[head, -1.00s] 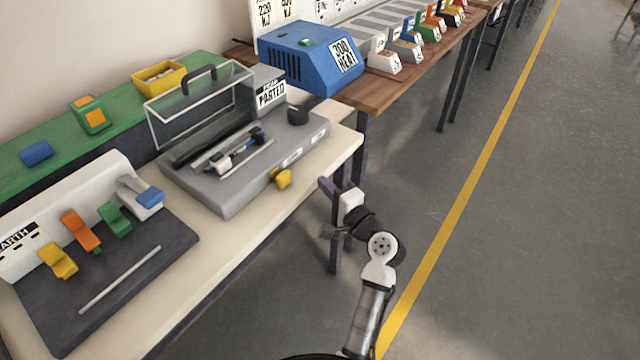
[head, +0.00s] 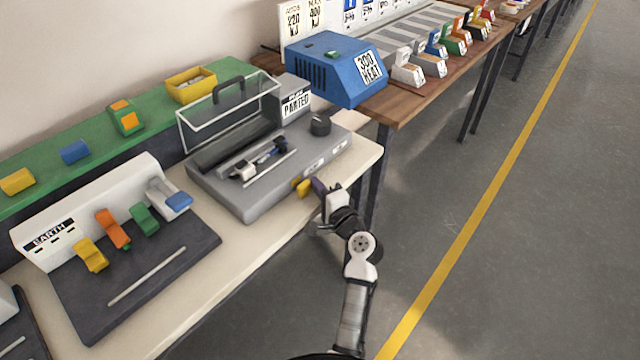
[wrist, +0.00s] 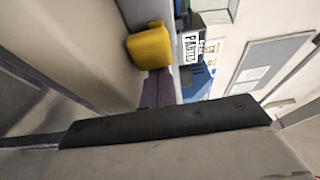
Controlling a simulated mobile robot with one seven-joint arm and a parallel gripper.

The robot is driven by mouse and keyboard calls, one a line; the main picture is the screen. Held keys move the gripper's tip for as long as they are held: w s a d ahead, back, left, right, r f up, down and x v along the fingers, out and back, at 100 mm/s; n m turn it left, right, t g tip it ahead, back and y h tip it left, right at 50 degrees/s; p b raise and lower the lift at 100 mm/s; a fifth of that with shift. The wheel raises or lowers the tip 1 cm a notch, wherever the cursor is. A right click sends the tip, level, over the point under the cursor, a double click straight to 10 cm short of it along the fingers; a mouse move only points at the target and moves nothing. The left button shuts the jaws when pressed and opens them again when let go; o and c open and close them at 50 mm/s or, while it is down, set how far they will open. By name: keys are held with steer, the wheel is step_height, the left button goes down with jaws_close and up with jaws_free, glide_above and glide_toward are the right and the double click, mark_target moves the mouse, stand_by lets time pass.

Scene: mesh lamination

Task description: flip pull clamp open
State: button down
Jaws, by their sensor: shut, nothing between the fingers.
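The grey machine (head: 240,208) stands on the pale bench with its clear lid (head: 228,112) raised. A small mechanism (head: 258,162) with white, black and blue parts lies in its recess. A yellow block-shaped handle (head: 302,188) sits at the machine's front right; it is large in the wrist view (wrist: 150,46). I cannot tell for sure which of these parts is the pull clamp. My gripper (head: 318,186) has purple fingers, also in the wrist view (wrist: 158,88). They are shut and empty, right beside the yellow handle; contact is unclear.
A dark fixture (head: 140,295) with yellow, orange, green and blue-tipped levers stands on the left. A blue heater box (head: 335,70) is on the wooden bench behind. A black knob (head: 320,125) rises from the machine's right side. The floor to the right is clear.

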mark_target(302, 206)
steer(key=s+a, duration=0.1)
steer(key=s, duration=0.1)
steer(key=s+a, duration=0.2)
steer(key=shift+s+a, duration=0.2)
steer(key=shift+a, duration=0.05)
stand_by(0.3)
